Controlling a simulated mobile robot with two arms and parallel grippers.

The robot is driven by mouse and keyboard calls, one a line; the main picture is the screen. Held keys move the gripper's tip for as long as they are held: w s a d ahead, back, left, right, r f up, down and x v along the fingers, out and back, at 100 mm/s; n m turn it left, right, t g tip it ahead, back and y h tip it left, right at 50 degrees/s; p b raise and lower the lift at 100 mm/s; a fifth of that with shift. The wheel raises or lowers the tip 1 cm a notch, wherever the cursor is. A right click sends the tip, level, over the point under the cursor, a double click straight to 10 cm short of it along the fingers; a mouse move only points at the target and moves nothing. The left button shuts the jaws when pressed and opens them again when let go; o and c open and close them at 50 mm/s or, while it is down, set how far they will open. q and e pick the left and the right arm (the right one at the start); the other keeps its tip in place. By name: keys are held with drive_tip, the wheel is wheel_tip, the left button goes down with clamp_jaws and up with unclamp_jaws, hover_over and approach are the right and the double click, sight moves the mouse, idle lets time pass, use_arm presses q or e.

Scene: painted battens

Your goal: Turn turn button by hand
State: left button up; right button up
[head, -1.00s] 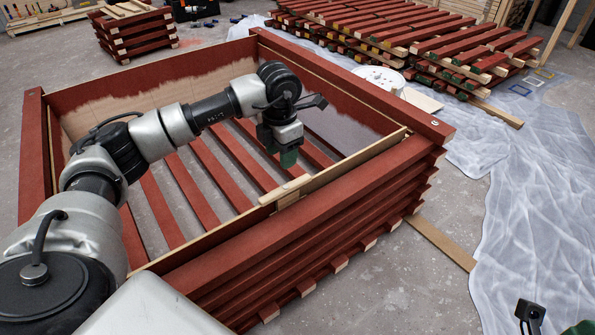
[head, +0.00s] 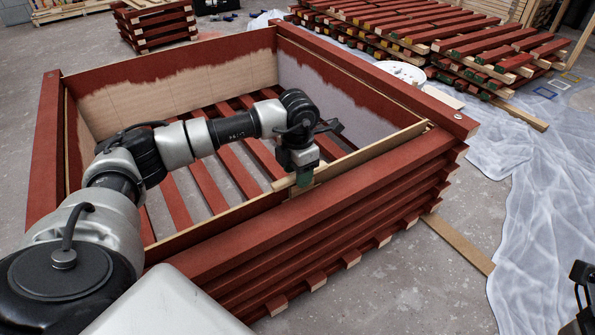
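The turn button (head: 283,183) is a short pale wooden bar on the near wall of the red-painted frame in the head view. It lies roughly along the wall's top edge, over a pale block. My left gripper (head: 304,174) points down with its green fingertips right at the bar, at its middle to right part. The fingertips hide part of the bar. I cannot tell whether they touch it or whether the fingers are apart. Of my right arm only a dark part shows at the lower right edge; its fingers are out of frame.
The big box of stacked red battens (head: 330,225) has raised walls around a slatted bottom. More stacked battens (head: 440,50) and a white bucket lid (head: 404,72) stand behind. Plastic sheeting (head: 535,215) covers the floor at right. A loose batten (head: 459,243) lies on the floor.

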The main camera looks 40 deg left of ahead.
use_arm(q)
clamp_jaws()
